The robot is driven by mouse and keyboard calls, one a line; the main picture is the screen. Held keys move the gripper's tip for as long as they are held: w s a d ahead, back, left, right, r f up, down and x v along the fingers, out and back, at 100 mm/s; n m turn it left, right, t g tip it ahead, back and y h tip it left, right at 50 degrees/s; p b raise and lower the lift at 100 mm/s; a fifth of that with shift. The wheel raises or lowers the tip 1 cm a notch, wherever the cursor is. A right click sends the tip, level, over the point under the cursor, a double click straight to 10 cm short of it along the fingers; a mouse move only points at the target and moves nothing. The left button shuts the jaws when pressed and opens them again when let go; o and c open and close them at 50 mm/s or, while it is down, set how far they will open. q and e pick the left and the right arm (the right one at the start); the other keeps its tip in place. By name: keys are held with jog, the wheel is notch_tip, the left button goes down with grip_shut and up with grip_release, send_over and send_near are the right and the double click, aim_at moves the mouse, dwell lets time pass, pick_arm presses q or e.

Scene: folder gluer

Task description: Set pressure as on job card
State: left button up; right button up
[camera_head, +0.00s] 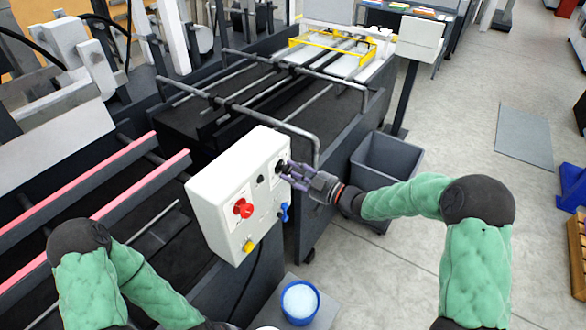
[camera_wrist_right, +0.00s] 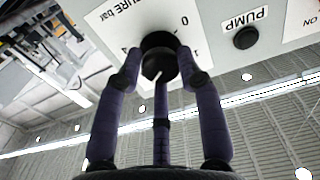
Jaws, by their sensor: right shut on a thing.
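A white control box (camera_head: 218,198) stands in the middle of the head view. It carries a red knob (camera_head: 243,208), a blue handle (camera_head: 284,212) and a yellow button (camera_head: 248,246). My right gripper (camera_head: 287,168) is at the box's upper right face. In the right wrist view its fingers close around a black round knob (camera_wrist_right: 159,58) with a pale pointer line. The panel label (camera_wrist_right: 120,22) beside the knob shows upside down and reads "...URE bar", with 0 and 1 visible. The fingers hide part of the scale. My left arm is at lower left; its gripper is out of view. I see no readable job card.
A black button (camera_wrist_right: 246,38) labelled PUMP is close to the knob. A grey bin (camera_head: 385,160) stands behind my right forearm. A blue tub with white contents (camera_head: 299,302) is below the box. Metal rails (camera_head: 250,110) run behind it.

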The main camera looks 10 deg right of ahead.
jog(key=shift+f+m, duration=0.25)
jog(key=shift+m, duration=0.35)
jog(key=shift+s+f+p, duration=0.15)
jog(key=shift+f+p, duration=0.05)
jog(key=shift+p, duration=0.1)
jog(key=o, duration=1.1)
jog(key=shift+r, duration=0.2)
jog(key=shift+d, duration=0.2)
jog(key=v, duration=1.1)
jog(key=shift+s+d, duration=0.15)
jog(key=shift+s, duration=0.1)
